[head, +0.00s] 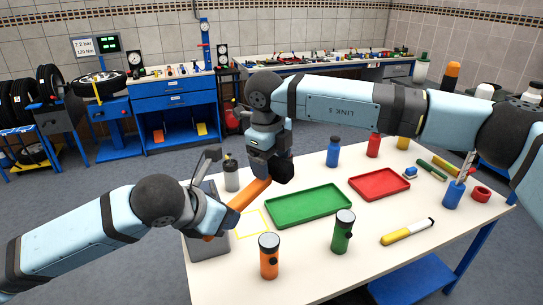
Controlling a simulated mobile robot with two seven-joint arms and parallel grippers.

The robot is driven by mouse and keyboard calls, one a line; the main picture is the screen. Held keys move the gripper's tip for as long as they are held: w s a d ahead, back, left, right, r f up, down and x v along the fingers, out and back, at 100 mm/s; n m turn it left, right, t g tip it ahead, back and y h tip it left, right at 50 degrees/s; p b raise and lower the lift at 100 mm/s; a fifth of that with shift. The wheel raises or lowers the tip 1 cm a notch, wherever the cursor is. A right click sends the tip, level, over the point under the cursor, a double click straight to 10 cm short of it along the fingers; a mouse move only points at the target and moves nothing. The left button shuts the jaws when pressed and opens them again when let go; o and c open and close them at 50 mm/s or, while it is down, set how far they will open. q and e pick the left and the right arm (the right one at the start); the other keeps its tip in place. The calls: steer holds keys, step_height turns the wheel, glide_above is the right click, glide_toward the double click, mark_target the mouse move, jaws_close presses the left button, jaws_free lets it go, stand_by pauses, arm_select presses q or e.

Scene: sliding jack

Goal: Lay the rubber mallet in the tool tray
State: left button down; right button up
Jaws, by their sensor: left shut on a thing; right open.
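The rubber mallet has an orange handle (248,194) and what looks like its black head (282,168) at the upper right end. It is held tilted above the table. My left gripper (219,213) is shut on the orange handle near its lower end; its fingers are partly hidden. My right gripper (262,158) is open close beside the head end; I cannot tell whether it touches the mallet. A green tray (318,217) lies empty just right of the mallet. A red tray (392,193) lies farther right, also empty. No label shows which is the tool tray.
An orange flashlight (268,262) and a green one (342,235) stand at the front. A grey box (208,247) sits at the table's left edge. A yellow outline (262,228) marks the tabletop. A yellow marker (402,234) lies at front right.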

arm_select(q)
steer(key=shift+r, duration=0.15)
arm_select(e)
steer(key=c, duration=1.3)
arm_select(q)
steer(key=c, duration=0.9)
jaws_free()
steer(key=shift+w, duration=0.1)
arm_select(e)
steer(key=shift+s, duration=0.1)
jaws_close()
arm_select(q)
steer(key=shift+o, duration=0.6)
